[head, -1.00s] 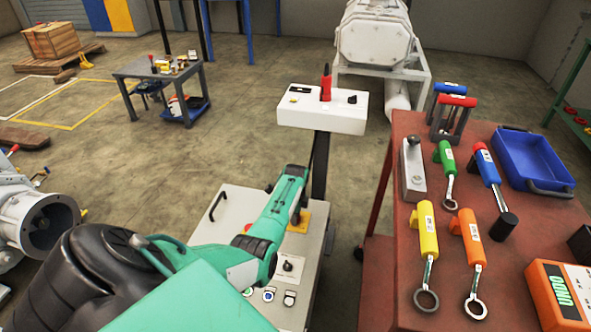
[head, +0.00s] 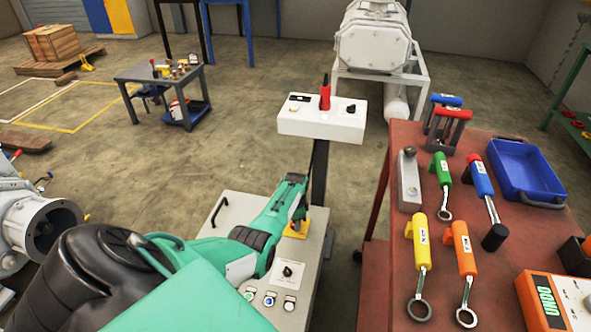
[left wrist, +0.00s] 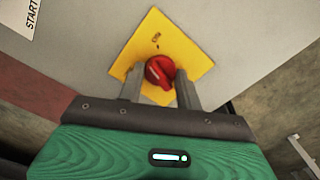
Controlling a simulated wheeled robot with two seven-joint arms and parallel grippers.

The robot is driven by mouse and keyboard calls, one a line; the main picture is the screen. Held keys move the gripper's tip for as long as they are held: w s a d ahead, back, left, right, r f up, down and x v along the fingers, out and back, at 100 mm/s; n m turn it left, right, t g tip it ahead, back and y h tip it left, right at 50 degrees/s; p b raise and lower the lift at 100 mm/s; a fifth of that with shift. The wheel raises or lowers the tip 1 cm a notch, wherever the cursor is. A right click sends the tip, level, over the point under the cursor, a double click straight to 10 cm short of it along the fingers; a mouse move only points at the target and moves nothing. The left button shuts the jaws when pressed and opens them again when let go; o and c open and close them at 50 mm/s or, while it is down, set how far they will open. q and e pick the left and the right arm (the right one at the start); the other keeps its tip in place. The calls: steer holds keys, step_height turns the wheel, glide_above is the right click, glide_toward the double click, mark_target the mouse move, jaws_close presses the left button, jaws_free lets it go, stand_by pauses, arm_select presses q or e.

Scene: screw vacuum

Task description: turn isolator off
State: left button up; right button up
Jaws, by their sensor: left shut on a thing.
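The isolator is a red rotary knob (left wrist: 160,71) on a yellow plate (left wrist: 166,42), seen in the left wrist view. A corner of that yellow plate also shows in the head view (head: 299,229), on the right side of the grey control cabinet. My left gripper (left wrist: 159,82) is shut on the red knob, one finger on each side of it. The knob's grip ridge looks slanted in the picture. In the head view my left gripper (head: 294,215) hides the knob. My right gripper is not in view.
The grey cabinet top (head: 228,209) carries a black selector switch (head: 287,271), several buttons and a handle. A white control box (head: 322,119) on a post stands behind it. A red table (head: 385,270) with tools is close on the right.

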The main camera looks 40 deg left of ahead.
arm_select(q)
steer(key=n+p, duration=0.1)
steer(key=n, duration=0.3)
steer(key=shift+n, duration=0.3)
steer(key=n+p, duration=0.1)
steer(key=n, duration=0.1)
steer(key=shift+n, duration=2.8)
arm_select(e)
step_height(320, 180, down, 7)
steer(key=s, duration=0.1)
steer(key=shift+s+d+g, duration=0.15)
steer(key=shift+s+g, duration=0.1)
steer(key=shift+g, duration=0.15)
arm_select(q)
steer(key=o, duration=1)
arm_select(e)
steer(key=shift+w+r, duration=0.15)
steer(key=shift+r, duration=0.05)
arm_select(q)
steer(key=shift+r+p, duration=0.15)
steer(key=shift+p, duration=0.2)
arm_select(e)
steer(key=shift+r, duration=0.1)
